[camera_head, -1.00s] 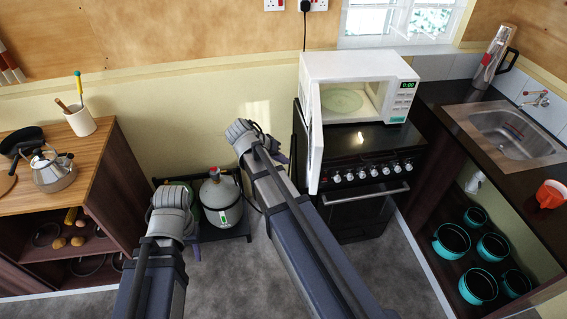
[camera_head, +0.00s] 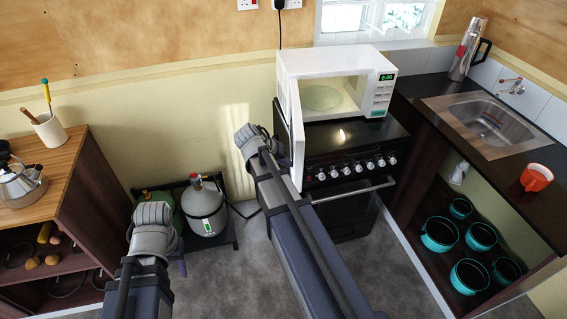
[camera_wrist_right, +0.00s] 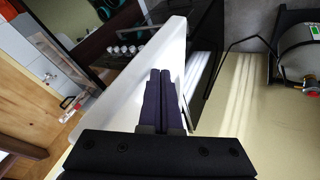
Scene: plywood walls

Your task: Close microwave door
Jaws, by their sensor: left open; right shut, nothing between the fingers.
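The white microwave (camera_head: 345,65) stands on top of the black cooker. Its door (camera_head: 297,140) is wide open, hinged at the microwave's left side and sticking out toward me. The turntable shows inside. My right gripper (camera_head: 284,161) is just left of the door, on its outer side, partly hidden by my wrist. In the right wrist view the shut, empty fingers (camera_wrist_right: 160,88) are close beside the white door edge (camera_wrist_right: 135,75); I cannot tell whether they touch. My left gripper (camera_head: 178,262), mostly hidden by its wrist, is low near the gas cylinders, away from the microwave.
Gas cylinders (camera_head: 205,207) stand on the floor at left. A wooden counter (camera_head: 75,165) is further left. The sink counter (camera_head: 425,105) is at right. Floor in front is clear.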

